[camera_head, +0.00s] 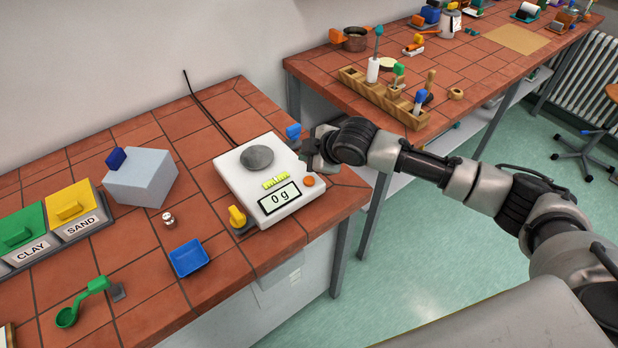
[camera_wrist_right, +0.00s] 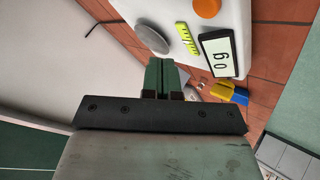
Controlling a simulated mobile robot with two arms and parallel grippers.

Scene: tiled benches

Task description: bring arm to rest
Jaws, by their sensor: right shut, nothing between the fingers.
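My right arm (camera_head: 430,165) reaches in from the right side of the head view over the near bench. Its gripper (camera_head: 305,150) is beside the right edge of the white scale (camera_head: 235,178). In the right wrist view the fingers (camera_wrist_right: 165,75) are shut together with nothing between them. The scale has a grey round plate (camera_head: 257,158), bare, and its display reads 0 g. The scale also shows in the wrist view (camera_wrist_right: 238,15). My left gripper is not in view.
A yellow-handled piece (camera_head: 237,217) stands at the scale's front left. A blue tray (camera_head: 189,258), a small metal weight (camera_head: 168,219), a grey box (camera_head: 143,178) and a green scoop (camera_head: 85,301) are on the near bench. The far bench holds a wooden rack (camera_head: 385,97).

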